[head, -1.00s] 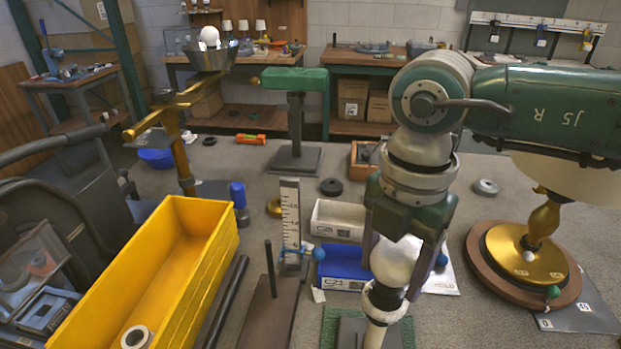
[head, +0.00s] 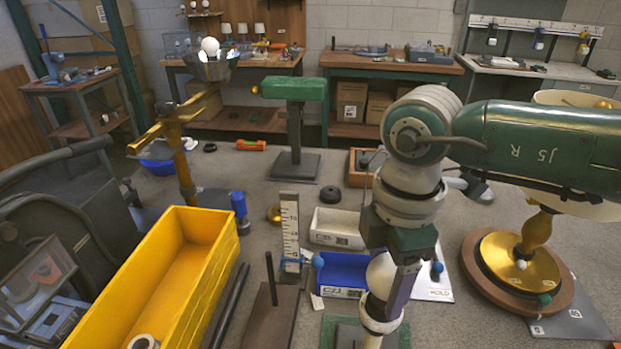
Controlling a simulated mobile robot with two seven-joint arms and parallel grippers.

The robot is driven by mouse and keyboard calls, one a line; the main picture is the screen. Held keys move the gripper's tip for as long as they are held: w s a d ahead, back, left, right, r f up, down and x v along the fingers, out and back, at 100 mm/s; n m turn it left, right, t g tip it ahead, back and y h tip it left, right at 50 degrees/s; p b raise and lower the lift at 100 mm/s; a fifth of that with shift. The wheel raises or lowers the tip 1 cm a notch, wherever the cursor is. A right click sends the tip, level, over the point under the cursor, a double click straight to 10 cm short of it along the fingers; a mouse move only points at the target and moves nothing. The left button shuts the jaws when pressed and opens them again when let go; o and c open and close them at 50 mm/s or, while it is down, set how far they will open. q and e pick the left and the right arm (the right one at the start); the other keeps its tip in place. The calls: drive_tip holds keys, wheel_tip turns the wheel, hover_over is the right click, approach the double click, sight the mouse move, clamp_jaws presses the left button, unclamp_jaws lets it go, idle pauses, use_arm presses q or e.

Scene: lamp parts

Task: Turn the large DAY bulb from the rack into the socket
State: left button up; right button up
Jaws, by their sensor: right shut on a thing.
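My right gripper (head: 386,284) points down and is shut on a round white bulb (head: 379,272). One finger crosses in front of the bulb's right side; the other is mostly hidden. The bulb sits directly above a pale collar, apparently the socket (head: 376,325), on an upright post over a green mat. I cannot tell how deep the bulb's base is in it, and no DAY marking is readable. Another white bulb (head: 210,46) stands in a metal bowl at the back left. My left gripper is not in view.
A yellow bin (head: 219,258) stands at the front left. A white tray (head: 336,228), a blue C21 tray (head: 341,284) and an upright scale (head: 290,228) are left of my gripper. A brass lamp base (head: 520,262) stands to the right.

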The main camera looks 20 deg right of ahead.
drive_tip(key=shift+m+p, duration=0.5)
drive_tip(key=shift+m, duration=0.3)
drive_tip(key=shift+m+p, duration=0.45)
drive_tip(key=shift+m, duration=0.55)
drive_tip(key=shift+m+p, duration=0.4)
drive_tip(key=shift+m, duration=0.6)
drive_tip(key=shift+f+m, duration=0.1)
drive_tip(key=shift+m, duration=0.5)
